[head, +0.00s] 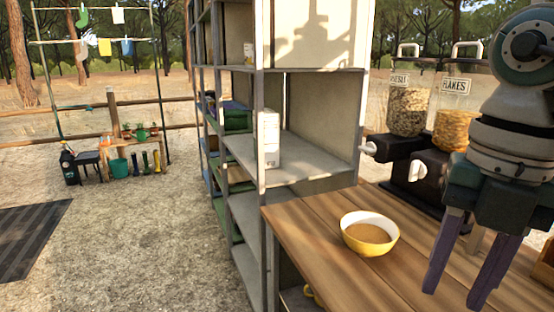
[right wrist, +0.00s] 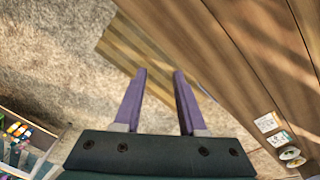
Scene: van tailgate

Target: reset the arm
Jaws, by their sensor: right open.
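My right gripper (head: 454,298) hangs at the right of the head view, fingers pointing down over the wooden counter. Its two purple fingers are spread apart with nothing between them. They also show in the right wrist view (right wrist: 159,74), apart and empty, with the counter's edge and the ground beyond. My left gripper is in neither view. A yellow bowl with a white inside (head: 370,233) and brown contents stands upright on the counter, left of the right gripper and apart from it.
Two dispensers stand behind the gripper, one with muesli (head: 408,108), one labelled FLAKES (head: 455,125). A grey shelf unit (head: 300,150) with a white carton (head: 267,138) borders the counter (head: 320,220) on the left. Open gravel lies farther left, with a dark mat (head: 30,235).

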